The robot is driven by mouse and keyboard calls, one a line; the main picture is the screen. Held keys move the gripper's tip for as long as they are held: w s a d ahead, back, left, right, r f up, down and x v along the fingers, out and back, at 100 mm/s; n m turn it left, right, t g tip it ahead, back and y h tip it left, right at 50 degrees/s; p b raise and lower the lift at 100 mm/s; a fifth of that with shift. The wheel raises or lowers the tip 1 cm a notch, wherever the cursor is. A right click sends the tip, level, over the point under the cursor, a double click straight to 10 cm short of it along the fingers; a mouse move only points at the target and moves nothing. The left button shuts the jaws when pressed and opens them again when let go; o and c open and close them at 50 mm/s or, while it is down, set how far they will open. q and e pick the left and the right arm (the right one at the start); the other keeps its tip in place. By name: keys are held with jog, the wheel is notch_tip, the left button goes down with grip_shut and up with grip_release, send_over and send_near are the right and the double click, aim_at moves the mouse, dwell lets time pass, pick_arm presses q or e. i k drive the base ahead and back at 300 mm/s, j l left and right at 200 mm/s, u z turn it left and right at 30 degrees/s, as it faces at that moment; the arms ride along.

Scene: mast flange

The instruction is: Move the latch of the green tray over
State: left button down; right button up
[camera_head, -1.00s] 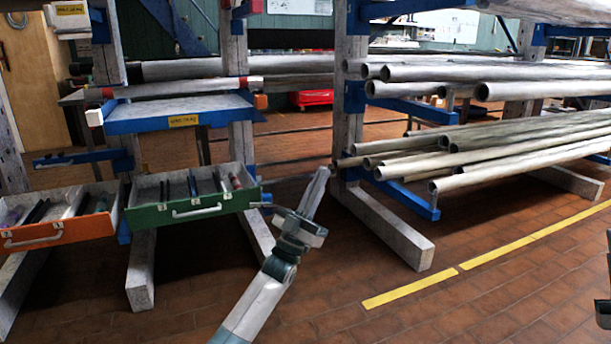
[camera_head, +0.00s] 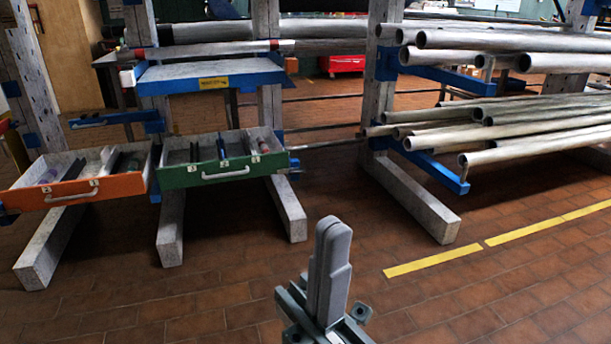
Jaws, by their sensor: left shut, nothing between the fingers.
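The green tray (camera_head: 180,178) hangs at centre left, with a white handle on its front and long tools in its compartments. A small blue-grey part (camera_head: 294,164) sticks out at its right end; it is too small to tell whether it is the latch or how it is set. My left gripper (camera_head: 334,226) stands at the bottom centre, fingers together and pointing up, with nothing between them. It is clear of the tray, below and to the right of it in the picture. My right gripper is not in view.
An orange tray (camera_head: 120,187) is left of the green one. A blue shelf (camera_head: 205,78) is above. Rack feet (camera_head: 170,240) stand on the brick floor. Long pipes (camera_head: 500,125) lie on the rack at right. The floor around my gripper is open.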

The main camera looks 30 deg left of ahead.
aim_at(292, 171)
jog(key=u, duration=0.25)
jog(key=i+u, duration=0.3)
jog(key=u, duration=0.2)
jog(key=i+l+u, duration=0.25)
jog(key=u, duration=0.25)
jog(key=i+l+u, duration=0.1)
jog(key=i+l, duration=0.25)
jog(key=i+l+u, duration=0.15)
jog(key=i+l, duration=0.2)
jog(key=i+l+u, duration=0.1)
jog(key=i+l, duration=0.2)
jog(key=l, duration=0.25)
jog(key=i+l+u, duration=0.1)
jog(key=i+l, duration=0.2)
jog(key=l, duration=0.15)
jog(key=i+l, duration=0.35)
jog(key=l, duration=0.2)
